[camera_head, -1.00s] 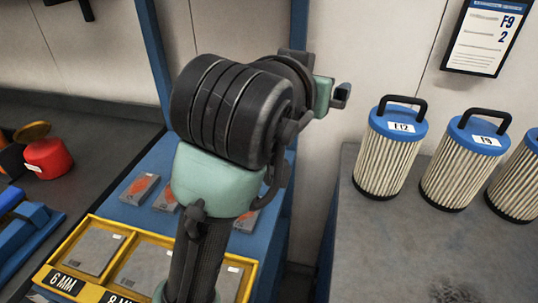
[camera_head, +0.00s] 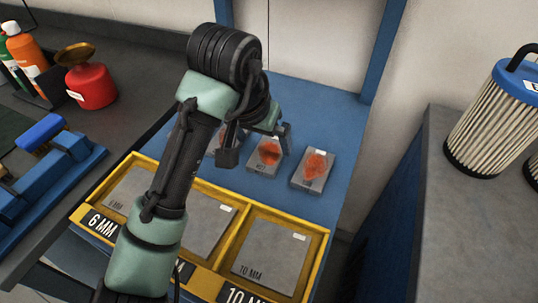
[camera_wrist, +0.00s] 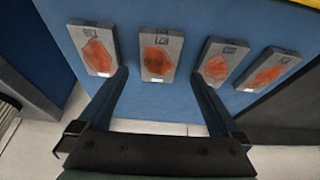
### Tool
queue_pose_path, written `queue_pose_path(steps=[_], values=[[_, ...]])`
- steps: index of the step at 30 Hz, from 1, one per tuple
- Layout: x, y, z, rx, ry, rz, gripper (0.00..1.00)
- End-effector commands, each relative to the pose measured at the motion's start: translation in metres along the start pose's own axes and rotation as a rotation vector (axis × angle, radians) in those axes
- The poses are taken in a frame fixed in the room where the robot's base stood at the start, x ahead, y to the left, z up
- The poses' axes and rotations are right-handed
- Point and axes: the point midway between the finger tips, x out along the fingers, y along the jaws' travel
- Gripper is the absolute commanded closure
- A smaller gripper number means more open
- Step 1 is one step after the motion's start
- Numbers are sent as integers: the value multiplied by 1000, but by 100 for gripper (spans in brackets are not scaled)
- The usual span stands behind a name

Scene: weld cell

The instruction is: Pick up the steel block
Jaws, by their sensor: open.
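Several flat grey steel blocks with orange-red patches lie in a row on the blue bench top. In the head view, one block (camera_head: 265,157) lies by my gripper (camera_head: 258,143), another block (camera_head: 313,170) lies to its right, and others to the left are partly hidden by my arm. In the wrist view, one block (camera_wrist: 160,55) appears between the fingertips of my gripper (camera_wrist: 160,76); another block (camera_wrist: 95,50) is left of the fingers, and two more (camera_wrist: 218,62) (camera_wrist: 268,68) are to the right. My gripper is open and empty. The block markings are too small to read.
A yellow tray (camera_head: 325,240) with grey plates, labelled 6 MM and 10 MM, stands in front of the blocks. A blue post (camera_head: 384,55) rises at the back right. A filter (camera_head: 490,120) stands on the right-hand bench; a red container (camera_head: 92,86) stands at left.

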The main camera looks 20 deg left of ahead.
Motion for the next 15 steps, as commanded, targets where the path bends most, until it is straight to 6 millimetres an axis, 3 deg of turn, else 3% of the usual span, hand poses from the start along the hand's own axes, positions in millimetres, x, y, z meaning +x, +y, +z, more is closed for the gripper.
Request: queue_pose_path(steps=[9, 15], values=[[43, 2, 1, -1, -2, 0, 0], [52, 2, 0, 0, 1, 0, 0]])
